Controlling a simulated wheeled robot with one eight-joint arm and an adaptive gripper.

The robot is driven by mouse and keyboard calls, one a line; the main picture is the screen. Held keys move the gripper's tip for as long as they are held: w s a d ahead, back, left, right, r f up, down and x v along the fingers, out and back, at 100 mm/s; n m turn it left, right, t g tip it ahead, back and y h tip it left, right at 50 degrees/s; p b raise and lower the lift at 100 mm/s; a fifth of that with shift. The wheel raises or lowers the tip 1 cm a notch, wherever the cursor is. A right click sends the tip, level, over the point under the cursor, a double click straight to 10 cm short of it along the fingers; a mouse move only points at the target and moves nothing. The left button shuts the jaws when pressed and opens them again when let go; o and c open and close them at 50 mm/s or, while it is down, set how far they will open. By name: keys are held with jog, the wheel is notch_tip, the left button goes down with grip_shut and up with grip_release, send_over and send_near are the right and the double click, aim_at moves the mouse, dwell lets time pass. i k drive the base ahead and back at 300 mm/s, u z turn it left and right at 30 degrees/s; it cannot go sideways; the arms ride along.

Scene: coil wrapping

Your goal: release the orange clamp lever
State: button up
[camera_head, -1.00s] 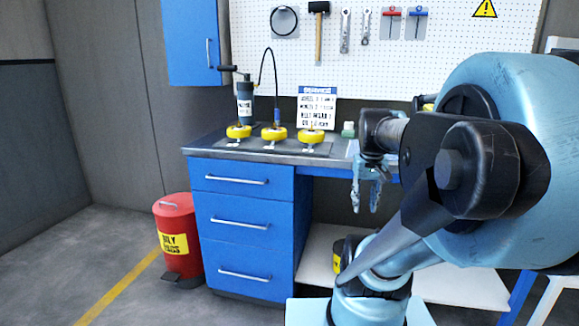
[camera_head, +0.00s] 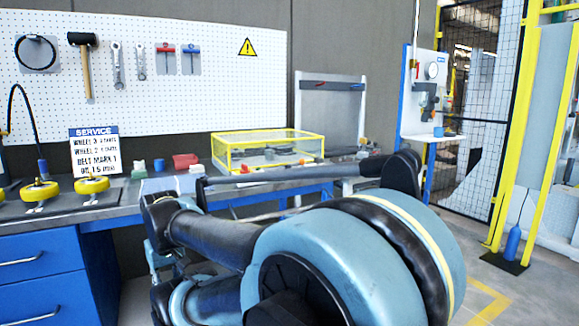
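I cannot pick out an orange clamp lever for certain in the head view. A yellow-framed clear case (camera_head: 268,148) stands on the workbench (camera_head: 128,197), with small dark and coloured parts in or behind it that are too small to tell apart. My gripper (camera_head: 160,268) hangs low at the left end of my arm, in front of the bench edge. It is small and partly covered by my arm, so its fingers do not show clearly. My large blue arm joints hide the right part of the bench front.
Yellow wheels (camera_head: 40,191) and a service sign (camera_head: 95,150) stand on the bench at left. Tools hang on the pegboard (camera_head: 200,90). A mesh fence (camera_head: 480,125) and yellow posts (camera_head: 505,130) stand at right.

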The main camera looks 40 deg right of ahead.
aim_at(302, 161)
jog(key=z, duration=1.5)
